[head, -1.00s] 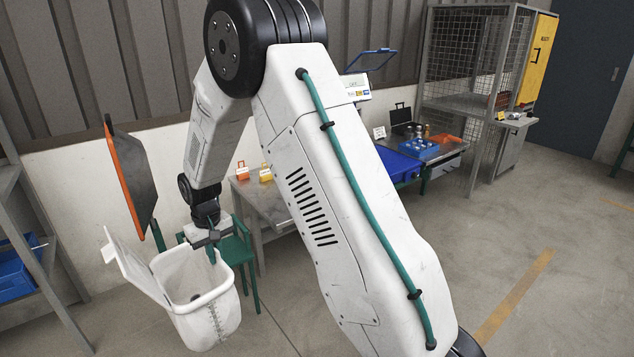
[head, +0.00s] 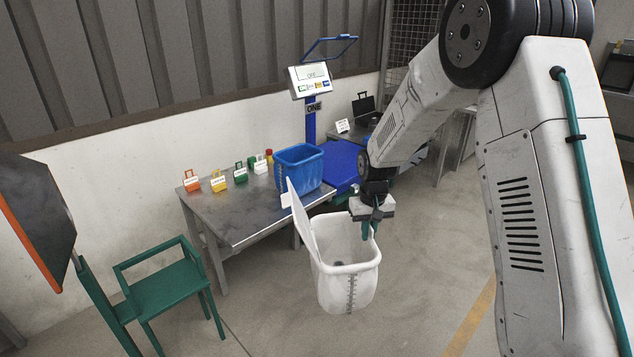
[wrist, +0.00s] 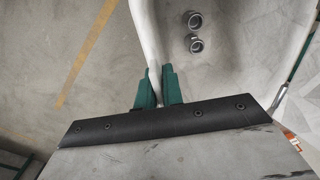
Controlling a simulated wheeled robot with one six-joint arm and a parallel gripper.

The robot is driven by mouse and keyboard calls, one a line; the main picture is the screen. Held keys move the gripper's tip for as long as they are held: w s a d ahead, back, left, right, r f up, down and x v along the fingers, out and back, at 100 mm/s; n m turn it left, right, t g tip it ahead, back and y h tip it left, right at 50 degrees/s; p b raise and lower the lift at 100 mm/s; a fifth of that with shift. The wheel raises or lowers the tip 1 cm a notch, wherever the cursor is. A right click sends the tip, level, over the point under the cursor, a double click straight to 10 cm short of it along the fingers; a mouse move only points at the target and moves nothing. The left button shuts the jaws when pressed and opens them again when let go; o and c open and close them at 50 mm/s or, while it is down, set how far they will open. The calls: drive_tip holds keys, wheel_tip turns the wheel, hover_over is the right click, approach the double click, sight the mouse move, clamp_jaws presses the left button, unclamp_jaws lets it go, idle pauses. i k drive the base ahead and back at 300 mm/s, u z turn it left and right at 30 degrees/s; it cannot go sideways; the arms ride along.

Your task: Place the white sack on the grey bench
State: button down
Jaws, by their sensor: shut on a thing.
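The only white carrier I see is a stiff, open-topped white tub (head: 346,290) with a raised flap and dark scale marks, not a soft sack. My gripper (head: 371,230) is shut on its right rim, and the tub hangs upright in front of the bench. In the wrist view the green fingers (wrist: 158,88) pinch the tub's pale rim (wrist: 148,45). Two grey ring-shaped parts (wrist: 195,32) lie inside. The grey bench (head: 240,222) stands behind and left of the tub, its front part bare. The tub hides part of the bench's right front.
A green chair (head: 170,290) and dark panel (head: 40,220) are at left. Floor is clear at right.

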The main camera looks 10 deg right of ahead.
sight(247, 213)
drive_tip(key=z, duration=0.65)
drive_tip(key=i, duration=1.45)
drive_tip(key=u, duration=2.25)
